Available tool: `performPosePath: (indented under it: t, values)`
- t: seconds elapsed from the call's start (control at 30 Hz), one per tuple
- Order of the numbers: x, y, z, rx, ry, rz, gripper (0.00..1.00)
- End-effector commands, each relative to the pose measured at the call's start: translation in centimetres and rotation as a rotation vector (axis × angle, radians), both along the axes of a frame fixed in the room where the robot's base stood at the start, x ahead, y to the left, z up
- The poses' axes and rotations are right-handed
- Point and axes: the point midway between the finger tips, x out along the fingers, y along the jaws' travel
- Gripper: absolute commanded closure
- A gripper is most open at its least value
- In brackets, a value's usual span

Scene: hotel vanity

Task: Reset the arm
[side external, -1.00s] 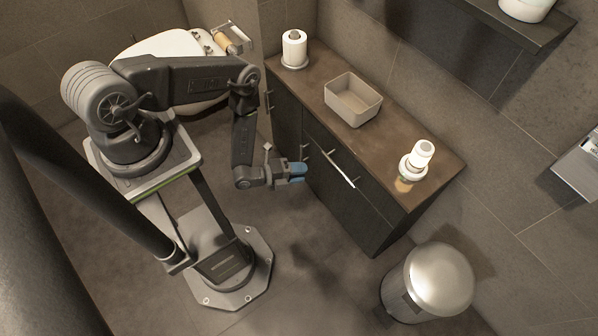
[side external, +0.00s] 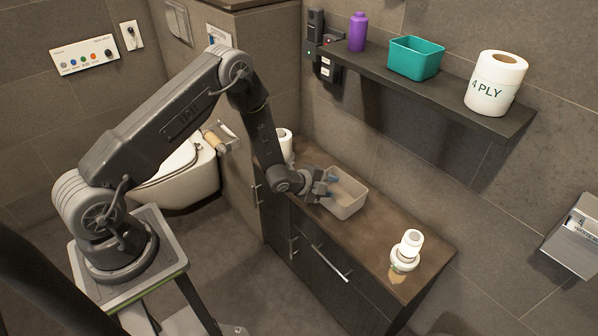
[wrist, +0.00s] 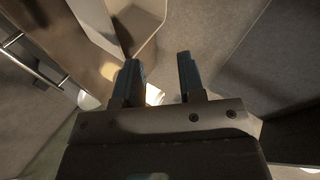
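My gripper (side external: 325,187) is over the left part of the brown vanity counter (side external: 375,235), just left of the beige open box (side external: 345,212), and overlaps its edge in the side view. I cannot tell whether they touch. In the wrist view the blue fingers of my gripper (wrist: 160,82) stand apart with nothing held between them. A pale box-like shape (wrist: 135,25) shows beyond the fingers there. My arm reaches up from its stand, bends at a high elbow and comes down to the counter.
A white roll on a round holder (side external: 408,246) stands at the counter's right. Another white roll (side external: 285,143) is partly hidden behind my arm. The shelf above holds a purple bottle (side external: 357,32), teal bin (side external: 416,60) and large "4 PLY" roll (side external: 496,84). A toilet (side external: 185,175) is at left.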

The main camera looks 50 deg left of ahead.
Motion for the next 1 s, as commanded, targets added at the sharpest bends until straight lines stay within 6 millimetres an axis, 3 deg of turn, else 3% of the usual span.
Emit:
performPosePath:
  t: [0.03,0.23,0.47,0.7,1.0]
  values:
    - [0.7,0.2,2.9,-0.011,0.014,0.036,0.64]
    - [0.7,0.7,12.0,-0.091,0.114,0.217,0.64]
    - [-2.9,0.6,21.6,-0.223,0.213,0.439,0.64]
    - [-9.9,-0.3,29.4,-0.399,0.309,0.667,0.64]
    - [-21.7,-2.4,35.1,-0.644,0.443,0.924,0.64]
